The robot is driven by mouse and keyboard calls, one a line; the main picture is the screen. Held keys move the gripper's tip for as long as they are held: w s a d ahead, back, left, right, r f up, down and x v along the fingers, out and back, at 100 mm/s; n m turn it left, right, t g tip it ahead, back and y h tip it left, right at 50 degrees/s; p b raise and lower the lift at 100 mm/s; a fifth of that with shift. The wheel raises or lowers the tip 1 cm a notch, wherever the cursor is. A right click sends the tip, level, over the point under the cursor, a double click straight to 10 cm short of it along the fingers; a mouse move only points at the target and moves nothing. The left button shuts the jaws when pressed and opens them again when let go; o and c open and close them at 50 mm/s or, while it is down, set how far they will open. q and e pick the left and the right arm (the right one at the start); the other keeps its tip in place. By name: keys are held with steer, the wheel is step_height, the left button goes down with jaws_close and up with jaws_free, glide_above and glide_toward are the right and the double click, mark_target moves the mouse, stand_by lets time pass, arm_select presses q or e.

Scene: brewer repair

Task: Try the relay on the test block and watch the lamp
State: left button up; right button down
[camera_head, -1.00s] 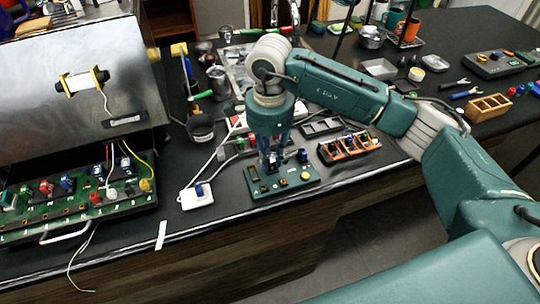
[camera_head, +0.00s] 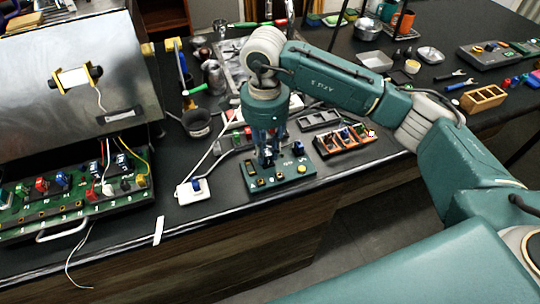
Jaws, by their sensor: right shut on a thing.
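The test block (camera_head: 281,180) is a dark green box with a yellow round part (camera_head: 301,169), a blue part (camera_head: 298,149) and small sockets, near the table's front edge. My right gripper (camera_head: 268,158) points straight down over its back middle. It is shut on a small dark blue relay (camera_head: 267,154), which is mostly hidden between the fingers. The relay is at the block's top face; I cannot tell whether it is fully seated. I cannot tell which part is the lamp or whether it is lit. My left gripper is not in view.
The opened brewer with its green circuit drawer (camera_head: 75,200) stands at the left. A white block (camera_head: 194,191) with a cable lies left of the test block. An orange-slotted rack (camera_head: 345,139) and an empty dark tray (camera_head: 319,120) lie right and behind. A wooden holder (camera_head: 483,98) stands far right.

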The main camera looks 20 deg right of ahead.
steer(key=shift+r, duration=0.1)
stand_by(0.7)
steer(key=shift+r+p, duration=1.1)
steer(key=shift+r, duration=1.35)
